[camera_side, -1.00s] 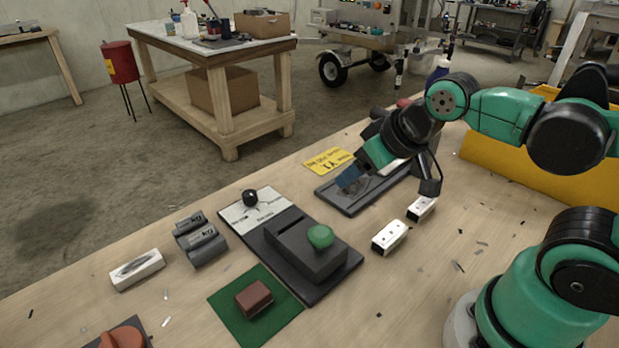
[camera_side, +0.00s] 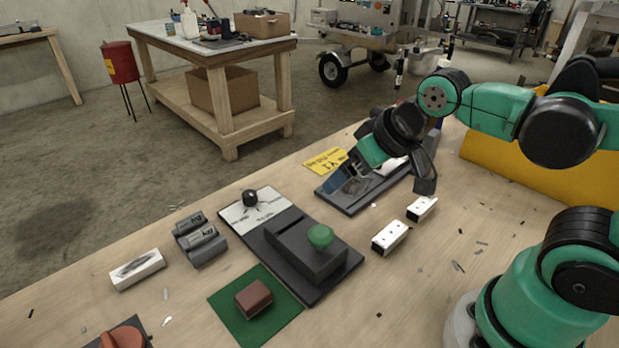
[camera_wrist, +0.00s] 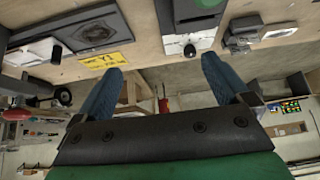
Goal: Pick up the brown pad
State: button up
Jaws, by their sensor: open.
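The brown pad (camera_side: 254,299) is a small reddish-brown block. It lies on a green square mat (camera_side: 228,313) at the front of the bench in the side view. It does not show in the wrist view. My gripper (camera_side: 342,180) is up and to the right of the pad, well apart from it, over the dark framed plate (camera_side: 352,204). In the wrist view my gripper (camera_wrist: 162,85) has its two blue fingers spread wide with nothing between them.
A dark box with a green knob (camera_side: 320,237) stands between my gripper and the pad. Two white blocks (camera_side: 389,238) lie right of it. Grey weights (camera_side: 201,240) and a white block (camera_side: 137,270) lie to the left. An orange knob (camera_side: 122,339) is at the front left.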

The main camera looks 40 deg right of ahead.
aim_at(253, 294)
jog(key=w+a+g, duration=0.1)
jog(key=a, duration=0.2)
jog(key=w+a+f+g, duration=0.1)
jog(key=a, duration=0.2)
jog(key=a+f+g, duration=0.1)
jog(key=a, duration=0.2)
jog(key=shift+w+g+y, duration=0.4)
jog(key=a+f+g, duration=0.1)
jog(key=a, duration=0.1)
jog(key=a+f+g, duration=0.1)
jog(key=a+f, duration=0.1)
jog(key=a, duration=0.1)
jog(key=a+f, duration=0.2)
jog(key=a, duration=0.1)
jog(key=shift+s+a+f+g+h, duration=0.15)
jog(key=shift+s+a+g+h, duration=0.1)
jog(key=shift+s+g+h, duration=0.15)
jog(key=shift+a+f, duration=0.2)
jog(key=shift+f, duration=2.75)
jog(key=c, duration=1.3)
jog(key=shift+c, duration=0.2)
jog(key=shift+r, duration=0.15)
notch_tip(253, 294, up, 20)
